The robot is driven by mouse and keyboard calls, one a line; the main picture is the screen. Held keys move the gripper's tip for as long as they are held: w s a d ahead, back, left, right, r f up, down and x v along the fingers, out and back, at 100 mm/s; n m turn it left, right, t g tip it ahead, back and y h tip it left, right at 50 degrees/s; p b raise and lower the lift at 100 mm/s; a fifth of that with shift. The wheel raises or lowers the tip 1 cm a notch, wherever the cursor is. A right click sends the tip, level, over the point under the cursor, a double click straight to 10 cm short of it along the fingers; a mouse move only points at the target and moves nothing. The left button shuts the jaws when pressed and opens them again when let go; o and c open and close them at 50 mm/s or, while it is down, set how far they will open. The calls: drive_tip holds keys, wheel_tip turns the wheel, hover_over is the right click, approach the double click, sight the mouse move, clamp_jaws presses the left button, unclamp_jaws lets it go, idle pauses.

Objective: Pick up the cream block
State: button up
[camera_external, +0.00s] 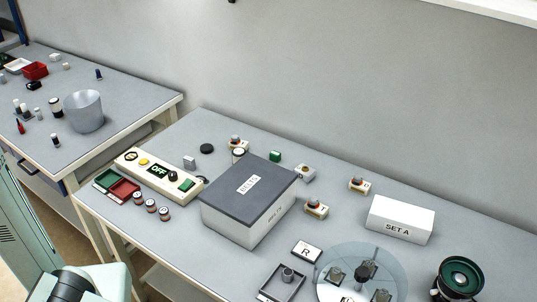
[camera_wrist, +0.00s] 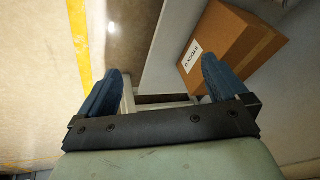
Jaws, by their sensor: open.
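My gripper (camera_wrist: 158,88) shows in the wrist view with its two blue fingers wide apart and nothing between them. Its fingers are not seen in the external view. No thing in view is plainly the cream block. In the external view, a small pale block (camera_external: 189,161) stands behind the cream control panel (camera_external: 130,158). A small cream-coloured piece (camera_external: 66,66) lies on the far left table, too small to make out. A white box marked SET A (camera_external: 400,220) sits at the right. None of these shows in the wrist view.
A large grey-lidded box (camera_external: 225,222) fills the middle of the workbench (camera_external: 330,155). A clear disc (camera_external: 335,258) with dark parts and a green-topped round device (camera_external: 462,274) stand front right. In the wrist view, a cardboard box (camera_wrist: 235,45) lies beyond the right finger.

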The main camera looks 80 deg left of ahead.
drive_tip(key=w+d+r+m+t+h, duration=0.2)
drive_tip(key=w+d+r+t, duration=0.1)
drive_tip(key=w+d+r, duration=0.8)
drive_tip(key=w+d+r+m+t+h, duration=0.15)
drive_tip(key=w+d+r+t, duration=0.35)
drive_tip(key=d+r, duration=0.6)
drive_tip(key=w+d+r+m+t+h, duration=0.1)
drive_tip(key=w+d+r+m+h, duration=0.3)
drive_tip(key=d+r, duration=0.8)
drive_tip(key=w+a+r+m+t+y, duration=0.15)
drive_tip(key=w+a+r+y, duration=0.35)
drive_tip(key=a, duration=0.9)
drive_tip(key=w+a+r+m+t+y, duration=0.1)
drive_tip(key=w+a+r+m, duration=0.15)
drive_tip(key=a+r, duration=0.75)
drive_tip(key=w+a+r+m+t+y, duration=0.1)
drive_tip(key=w+a+r+m+y, duration=0.25)
drive_tip(key=a, duration=1.35)
drive_tip(key=m+g+y, duration=0.6)
drive_tip(key=m+g, duration=0.1)
drive_tip(key=m, duration=0.2)
approach(315, 209)
drive_tip(key=shift+t+x, duration=0.25)
drive_tip(key=shift+x, duration=0.95)
drive_tip(key=shift+a+f, duration=0.1)
drive_tip(key=shift+a, duration=0.2)
drive_tip(key=shift+x, duration=3.6)
drive_tip(key=shift+d, duration=0.1)
